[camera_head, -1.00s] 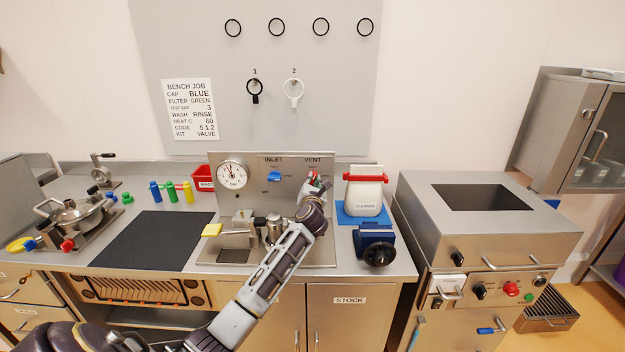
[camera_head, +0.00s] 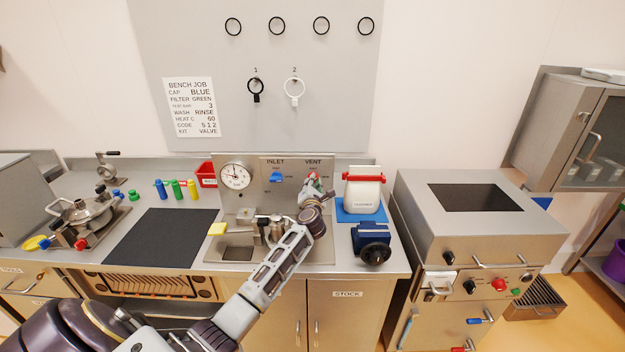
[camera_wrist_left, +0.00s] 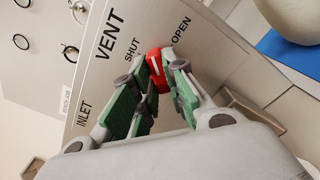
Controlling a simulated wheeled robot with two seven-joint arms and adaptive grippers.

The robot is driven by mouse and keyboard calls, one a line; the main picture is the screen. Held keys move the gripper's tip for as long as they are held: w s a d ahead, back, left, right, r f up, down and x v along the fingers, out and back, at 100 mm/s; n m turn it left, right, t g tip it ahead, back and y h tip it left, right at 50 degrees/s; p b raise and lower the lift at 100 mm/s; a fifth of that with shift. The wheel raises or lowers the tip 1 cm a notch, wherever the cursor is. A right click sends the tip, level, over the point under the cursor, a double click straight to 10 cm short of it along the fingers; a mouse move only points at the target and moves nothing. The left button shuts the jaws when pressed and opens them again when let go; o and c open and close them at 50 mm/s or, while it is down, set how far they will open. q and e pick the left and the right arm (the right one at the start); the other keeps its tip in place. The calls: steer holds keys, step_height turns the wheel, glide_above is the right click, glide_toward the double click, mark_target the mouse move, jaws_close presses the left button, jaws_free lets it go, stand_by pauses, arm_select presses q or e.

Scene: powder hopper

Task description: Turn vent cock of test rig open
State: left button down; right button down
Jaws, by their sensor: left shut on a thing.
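The test rig's upright steel panel (camera_head: 256,190) stands at the back of the bench, with INLET and VENT labels. My left gripper (camera_head: 312,184) is at the vent side of the panel and mostly hides the vent cock in the head view. In the left wrist view, the green-padded fingers of the left gripper (camera_wrist_left: 156,84) are closed on the red handle of the vent cock (camera_wrist_left: 154,62). SHUT and OPEN labels show beyond it; the handle's exact angle is hard to tell. The blue inlet cock (camera_head: 276,177) sits left of it. My right gripper is out of view.
A round gauge (camera_head: 235,176) is on the panel's left. A white cleaner container (camera_head: 362,194) with a red top and a blue vise-like device (camera_head: 372,240) stand right of the rig. A dark mat (camera_head: 162,238) lies clear on the left.

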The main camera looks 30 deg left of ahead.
arm_select(q)
steer(key=shift+m+p, duration=1)
steer(key=shift+p, duration=0.4)
steer(key=shift+m+p, duration=1)
steer(key=shift+p, duration=0.2)
steer(key=shift+m+p, duration=0.6)
steer(key=shift+m, duration=2)
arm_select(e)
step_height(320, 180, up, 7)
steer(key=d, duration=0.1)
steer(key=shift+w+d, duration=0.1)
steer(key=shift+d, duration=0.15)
arm_select(q)
steer(key=c, duration=1.6)
jaws_free()
steer(key=shift+d, duration=0.1)
steer(key=shift+o, duration=0.8)
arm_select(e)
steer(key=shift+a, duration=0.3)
